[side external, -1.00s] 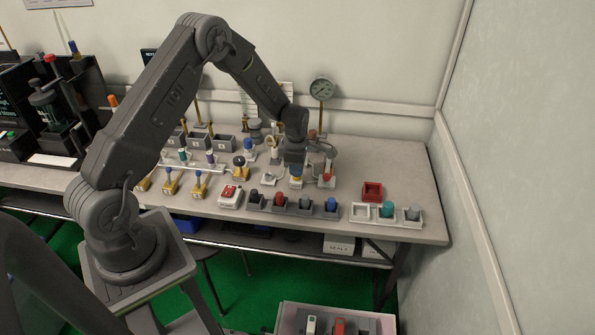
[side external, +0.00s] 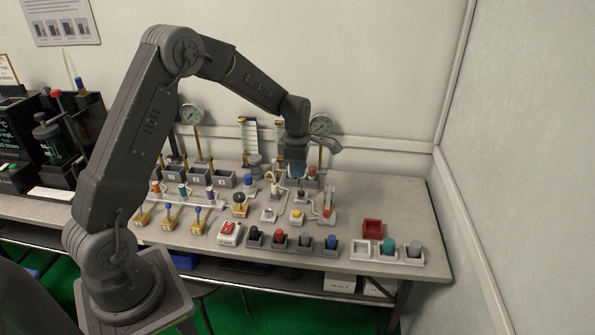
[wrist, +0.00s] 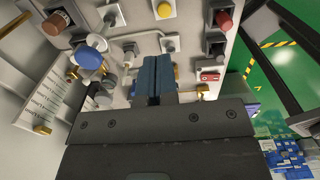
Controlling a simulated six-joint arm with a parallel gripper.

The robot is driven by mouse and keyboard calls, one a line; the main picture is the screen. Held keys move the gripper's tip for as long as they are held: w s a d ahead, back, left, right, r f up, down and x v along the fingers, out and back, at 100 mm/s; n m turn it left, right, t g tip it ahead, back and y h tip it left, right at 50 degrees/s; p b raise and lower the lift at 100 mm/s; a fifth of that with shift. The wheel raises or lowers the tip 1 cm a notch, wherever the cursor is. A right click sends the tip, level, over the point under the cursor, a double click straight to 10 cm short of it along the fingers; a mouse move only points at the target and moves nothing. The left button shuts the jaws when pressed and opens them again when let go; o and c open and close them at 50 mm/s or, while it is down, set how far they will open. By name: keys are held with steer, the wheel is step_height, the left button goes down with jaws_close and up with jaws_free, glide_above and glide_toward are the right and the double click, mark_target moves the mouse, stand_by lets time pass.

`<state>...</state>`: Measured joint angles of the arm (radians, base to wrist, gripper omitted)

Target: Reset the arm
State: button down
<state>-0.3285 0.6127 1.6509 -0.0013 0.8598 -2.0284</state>
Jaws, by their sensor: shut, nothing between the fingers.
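My gripper (side external: 296,170) hangs over the back right part of the grey workbench (side external: 411,198), pointing down. It has blue fingers, and they are together with nothing between them. In the wrist view the blue fingers (wrist: 153,78) point at the bench top with its fittings. My gripper hides part of the fittings behind it. A yellow button (side external: 296,216) and a red-handled lever (side external: 328,202) stand in front of and below it.
A grey rack (side external: 293,242) holds several coloured testers. A light tray (side external: 376,255) holds a teal and a grey one, with one empty slot. A red open box (side external: 373,229) sits behind it. Pressure gauges (side external: 321,125) stand at the back. Bare bench lies at the right.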

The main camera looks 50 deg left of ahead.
steer(key=s+d+r+m+t, duration=0.1)
steer(key=s+d+r+m, duration=0.4)
steer(key=r+m, duration=0.15)
steer(key=s+d+r+m+t, duration=0.2)
steer(key=s+d+r+m, duration=0.3)
steer(key=r, duration=0.3)
steer(key=s+d+r+m+t, duration=0.1)
steer(key=s+d+m, duration=0.1)
steer(key=s+m, duration=0.5)
steer(key=s+d+r+m+t, duration=0.1)
steer(key=s+d+r+m, duration=0.1)
steer(key=s+m, duration=0.6)
steer(key=shift+s+d+r, duration=0.3)
steer(key=shift+s+d, duration=0.3)
steer(key=shift+d, duration=0.2)
steer(key=shift+m, duration=0.25)
